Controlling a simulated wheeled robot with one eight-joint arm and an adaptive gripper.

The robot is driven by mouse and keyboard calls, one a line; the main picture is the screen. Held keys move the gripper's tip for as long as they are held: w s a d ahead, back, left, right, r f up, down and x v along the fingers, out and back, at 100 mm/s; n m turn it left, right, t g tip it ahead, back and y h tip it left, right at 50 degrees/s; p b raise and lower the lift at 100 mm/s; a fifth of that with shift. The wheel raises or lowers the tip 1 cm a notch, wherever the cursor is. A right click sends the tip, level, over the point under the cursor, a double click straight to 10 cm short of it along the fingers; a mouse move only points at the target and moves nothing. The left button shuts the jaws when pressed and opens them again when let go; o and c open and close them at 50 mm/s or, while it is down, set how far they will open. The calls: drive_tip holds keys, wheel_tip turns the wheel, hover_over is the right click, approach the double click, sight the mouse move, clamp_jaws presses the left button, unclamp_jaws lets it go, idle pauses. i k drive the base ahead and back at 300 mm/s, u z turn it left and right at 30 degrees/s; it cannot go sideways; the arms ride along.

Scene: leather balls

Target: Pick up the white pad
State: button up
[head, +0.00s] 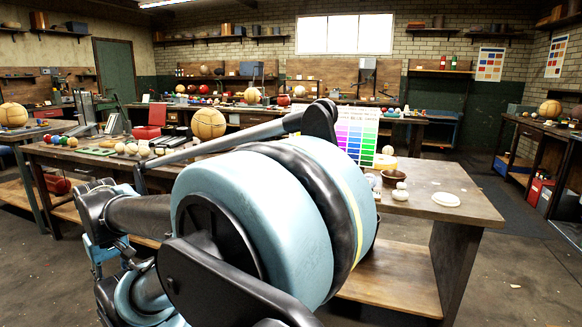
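A round, flat white pad (446,199) lies on the right part of the wooden workbench (465,205). Bare tabletop surrounds it, and its top looks clear. My arm fills the middle foreground, left of the pad, and hides much of the bench. I cannot make out my gripper in this view, so I do not see whether it is open or shut.
Left of the pad are small pale balls (400,191), a brown bowl (392,178), and a colour chart (356,138). The bench's right end is clear, with open floor beyond.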

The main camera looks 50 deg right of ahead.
sight(400, 195)
drive_tip(key=z, duration=2.8)
